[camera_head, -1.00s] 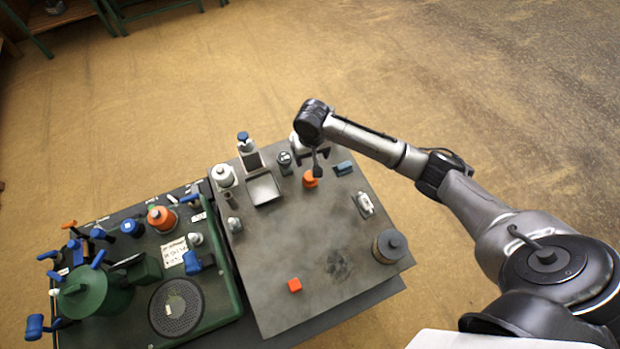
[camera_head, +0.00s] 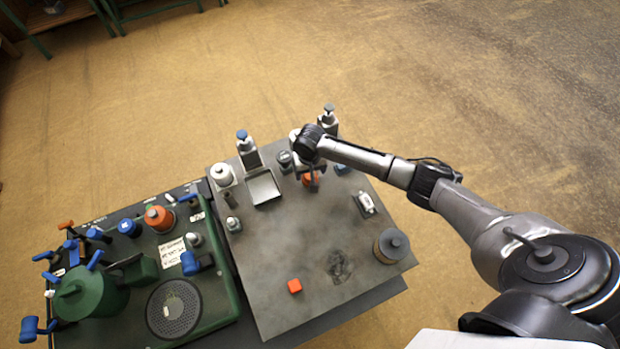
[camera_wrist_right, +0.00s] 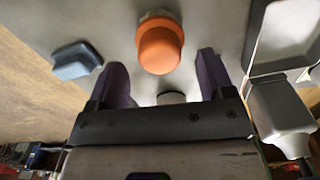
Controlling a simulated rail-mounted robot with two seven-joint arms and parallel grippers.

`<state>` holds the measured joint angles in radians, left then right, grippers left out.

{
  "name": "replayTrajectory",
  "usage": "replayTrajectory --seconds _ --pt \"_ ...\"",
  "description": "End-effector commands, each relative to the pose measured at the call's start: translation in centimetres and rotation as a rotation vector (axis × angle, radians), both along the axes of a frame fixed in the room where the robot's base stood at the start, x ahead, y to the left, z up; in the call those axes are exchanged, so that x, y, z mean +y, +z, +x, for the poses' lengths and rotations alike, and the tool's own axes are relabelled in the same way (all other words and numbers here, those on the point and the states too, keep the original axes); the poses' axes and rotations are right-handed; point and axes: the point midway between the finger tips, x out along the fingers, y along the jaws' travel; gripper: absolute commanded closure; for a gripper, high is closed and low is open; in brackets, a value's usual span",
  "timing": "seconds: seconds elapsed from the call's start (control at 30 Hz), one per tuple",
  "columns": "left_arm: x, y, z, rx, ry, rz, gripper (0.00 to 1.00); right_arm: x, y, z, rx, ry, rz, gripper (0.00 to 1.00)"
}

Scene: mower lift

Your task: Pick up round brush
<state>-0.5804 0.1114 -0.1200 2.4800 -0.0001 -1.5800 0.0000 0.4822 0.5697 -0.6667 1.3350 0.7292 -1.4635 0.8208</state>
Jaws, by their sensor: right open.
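An orange round-topped piece with a pale base, which looks like the round brush (camera_head: 311,180), stands on the grey table near its far edge. In the right wrist view the orange piece (camera_wrist_right: 160,48) stands upright just beyond and between the fingertips, untouched by them. My right gripper (camera_head: 308,170) is over it in the head view and partly hides it. In the right wrist view my right gripper (camera_wrist_right: 160,82) is open, with a dark finger on each side and nothing held. My left gripper is not in view.
A blue-grey block (camera_wrist_right: 75,62) lies left of the fingers in the wrist view. A metal tray (camera_head: 263,190) and a dark-topped jar (camera_head: 284,160) stand left of the gripper in the head view. A pump bottle (camera_head: 328,122) stands behind it.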

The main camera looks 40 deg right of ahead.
Motion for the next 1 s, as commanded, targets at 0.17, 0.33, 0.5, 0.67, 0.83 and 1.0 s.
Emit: replayTrajectory --seconds 0.17,0.33,0.5,0.67,0.83,1.0 --pt "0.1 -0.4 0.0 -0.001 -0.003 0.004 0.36 0.0 -2.1 0.0 0.001 0.001 0.000 0.25" --pt "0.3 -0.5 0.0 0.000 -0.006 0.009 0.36 0.0 -2.6 0.1 -0.001 0.001 0.000 0.25" --pt "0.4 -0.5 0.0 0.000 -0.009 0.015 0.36 0.0 -2.6 0.1 -0.001 0.001 0.000 0.25" --pt "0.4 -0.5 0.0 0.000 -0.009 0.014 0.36 0.0 -2.6 0.1 -0.001 0.001 0.000 0.39" --pt "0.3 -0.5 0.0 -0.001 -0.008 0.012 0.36 0.0 -2.6 0.1 -0.001 0.001 0.000 0.55" --pt "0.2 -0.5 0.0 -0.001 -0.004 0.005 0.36 0.0 -2.6 0.1 -0.001 0.001 0.000 0.71"
